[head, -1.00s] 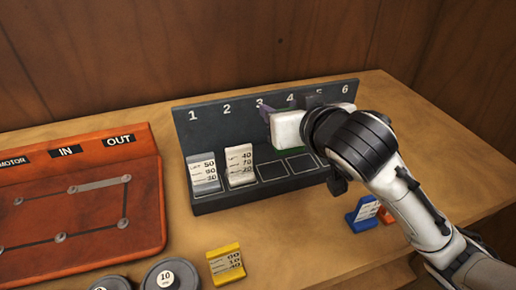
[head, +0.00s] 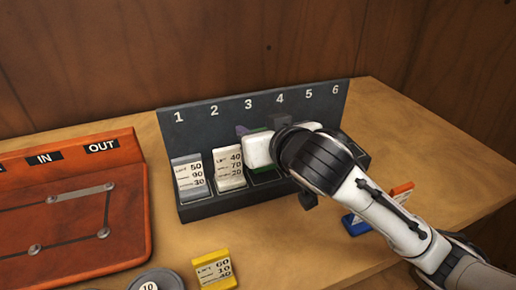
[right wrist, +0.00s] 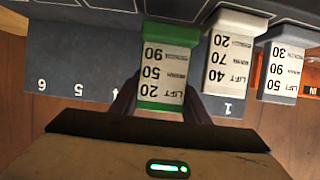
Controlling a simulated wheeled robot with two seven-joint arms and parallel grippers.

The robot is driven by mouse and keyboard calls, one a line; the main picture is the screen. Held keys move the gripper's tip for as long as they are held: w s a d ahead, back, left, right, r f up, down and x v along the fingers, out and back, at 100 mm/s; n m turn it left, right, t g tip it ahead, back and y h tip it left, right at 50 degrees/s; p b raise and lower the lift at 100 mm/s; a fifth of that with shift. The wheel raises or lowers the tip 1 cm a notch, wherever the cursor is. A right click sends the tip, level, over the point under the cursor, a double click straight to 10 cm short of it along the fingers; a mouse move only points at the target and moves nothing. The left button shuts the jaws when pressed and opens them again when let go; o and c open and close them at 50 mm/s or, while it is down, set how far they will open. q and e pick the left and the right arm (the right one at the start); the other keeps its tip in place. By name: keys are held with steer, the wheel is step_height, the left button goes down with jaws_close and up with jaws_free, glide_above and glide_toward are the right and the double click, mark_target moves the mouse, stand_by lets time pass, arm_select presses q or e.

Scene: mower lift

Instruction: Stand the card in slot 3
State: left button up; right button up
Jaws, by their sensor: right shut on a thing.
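The green card (right wrist: 163,72) has a white label reading 20, 50, 90 in the right wrist view. My right gripper (head: 259,148) is shut on its top end, between dark fingers. In the head view the hand hides most of the card; only thin green edges show. The dark rack (head: 180,120) carries numbers 1 to 6. The gripper is over the slot 3 place, just right of the white card (head: 229,168) in slot 2. I cannot tell whether the card's lower end touches the rack floor. My left gripper is out of view.
A grey card (head: 189,178) stands in slot 1. A blue card (head: 354,225) and an orange one (head: 402,188) are right of the rack, partly behind my arm. A yellow card (head: 214,269), a round weight (head: 156,282) and a red panel (head: 70,215) are in front and left.

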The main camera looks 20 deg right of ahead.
step_height(320, 180, down, 3)
steer(key=shift+r+b, duration=0.2)
steer(key=shift+b, duration=0.75)
steer(key=shift+r, duration=0.15)
steer(key=shift+f, duration=0.25)
steer(key=o, duration=0.8)
steer(key=shift+r, duration=0.1)
